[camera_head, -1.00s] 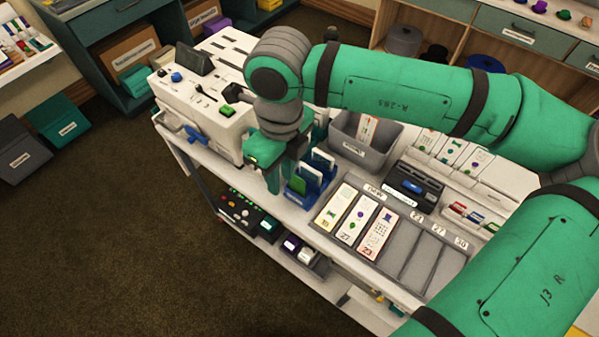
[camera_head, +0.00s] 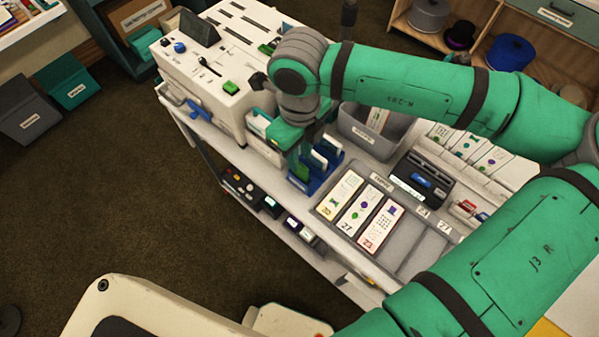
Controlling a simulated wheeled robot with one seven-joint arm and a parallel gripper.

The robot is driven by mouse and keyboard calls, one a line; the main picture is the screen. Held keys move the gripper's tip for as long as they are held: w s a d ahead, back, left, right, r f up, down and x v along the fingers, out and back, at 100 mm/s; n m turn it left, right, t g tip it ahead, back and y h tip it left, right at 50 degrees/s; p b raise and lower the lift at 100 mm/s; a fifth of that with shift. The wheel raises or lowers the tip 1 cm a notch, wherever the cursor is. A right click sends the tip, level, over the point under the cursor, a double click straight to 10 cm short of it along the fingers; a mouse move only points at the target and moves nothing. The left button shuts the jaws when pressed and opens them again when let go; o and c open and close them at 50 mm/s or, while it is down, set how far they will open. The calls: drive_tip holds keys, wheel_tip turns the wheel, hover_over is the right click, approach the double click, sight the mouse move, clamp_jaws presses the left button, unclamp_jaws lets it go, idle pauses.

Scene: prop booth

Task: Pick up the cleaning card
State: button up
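A blue card holder (camera_head: 324,180) stands on the white cart, left of the card tray. At least one pale upright card (camera_head: 319,160) shows in it. I cannot read which card is the cleaning card. My gripper (camera_head: 297,168) points down over the left part of the holder, close to it. It hides that part, and no green card shows there now. The fingers are dark and small, so I cannot tell whether they are open or touch a card.
A white machine (camera_head: 222,80) with a green button stands left of my gripper. A grey bin (camera_head: 365,135) is behind the holder. A grey tray (camera_head: 405,245) with three printed cards and empty slots lies to the right. Dark floor is clear at left.

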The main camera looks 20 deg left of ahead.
sight(300, 163)
wheel_tip(300, 163, down, 4)
drive_tip(key=shift+f, duration=0.2)
drive_tip(key=shift+w, duration=0.1)
clamp_jaws()
drive_tip(key=shift+r, duration=0.1)
wheel_tip(300, 163, up, 10)
drive_tip(key=shift+f, duration=0.1)
drive_tip(key=shift+d, duration=0.1)
idle(0.3)
